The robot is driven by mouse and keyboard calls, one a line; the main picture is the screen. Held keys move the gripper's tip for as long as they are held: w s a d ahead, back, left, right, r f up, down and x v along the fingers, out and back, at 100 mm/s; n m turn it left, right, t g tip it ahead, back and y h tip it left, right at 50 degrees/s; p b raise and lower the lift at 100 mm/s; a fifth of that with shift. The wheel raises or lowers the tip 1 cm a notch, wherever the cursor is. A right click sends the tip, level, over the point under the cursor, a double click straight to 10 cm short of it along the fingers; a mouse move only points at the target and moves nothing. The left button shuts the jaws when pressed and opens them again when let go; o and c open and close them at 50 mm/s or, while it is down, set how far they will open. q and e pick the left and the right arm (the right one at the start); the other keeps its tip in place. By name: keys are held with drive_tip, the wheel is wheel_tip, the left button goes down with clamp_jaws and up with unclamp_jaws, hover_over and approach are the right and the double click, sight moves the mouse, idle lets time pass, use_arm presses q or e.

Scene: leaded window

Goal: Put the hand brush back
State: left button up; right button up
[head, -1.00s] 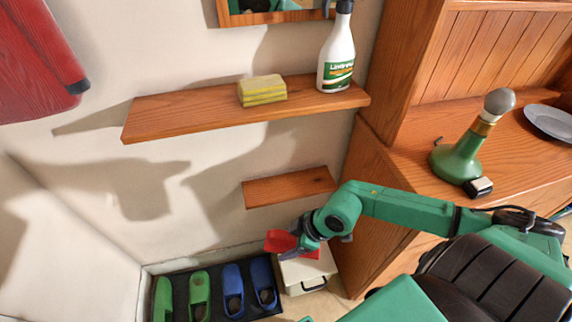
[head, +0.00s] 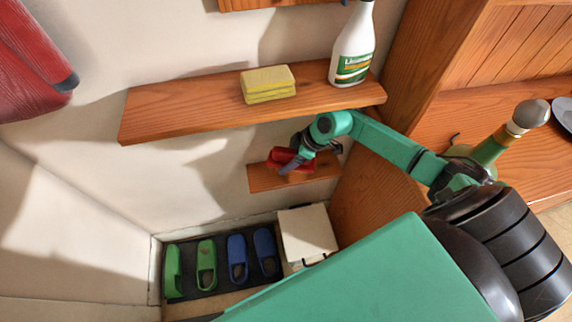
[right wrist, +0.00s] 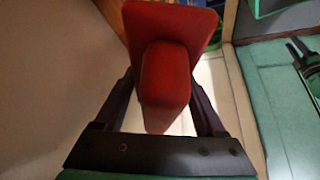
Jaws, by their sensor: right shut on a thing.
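The hand brush (head: 281,159) is red; its handle (right wrist: 166,88) fills the middle of the right wrist view, between the two dark fingers. My right gripper (head: 299,157) is shut on it, in front of the small lower wooden shelf (head: 265,182). I cannot tell whether the brush touches that shelf. The brush's bristles are not visible.
The upper shelf (head: 190,106) juts out above my gripper, with a yellow sponge (head: 268,83) and a white spray bottle (head: 353,45). Below are a white box (head: 307,232) and green and blue shoes (head: 237,257) on a dark mat. A wooden cabinet (head: 370,200) stands to the right.

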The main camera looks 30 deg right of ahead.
drive_tip(key=shift+w+d+f, duration=0.1)
drive_tip(key=shift+w+f, duration=0.05)
drive_tip(key=shift+w, duration=0.4)
drive_tip(key=shift+w+d+f, duration=0.1)
drive_tip(key=shift+w+f, duration=0.05)
drive_tip(key=shift+w, duration=0.35)
drive_tip(key=f, duration=0.4)
drive_tip(key=f+b, duration=0.1)
drive_tip(key=f, duration=0.1)
drive_tip(key=shift+w+f, duration=0.15)
drive_tip(key=shift+w, duration=0.1)
drive_tip(key=shift+d+f, duration=0.1)
drive_tip(key=shift+f, duration=0.05)
drive_tip(key=o, duration=1.4)
drive_tip(key=p+v, duration=0.1)
drive_tip(key=v, duration=0.7)
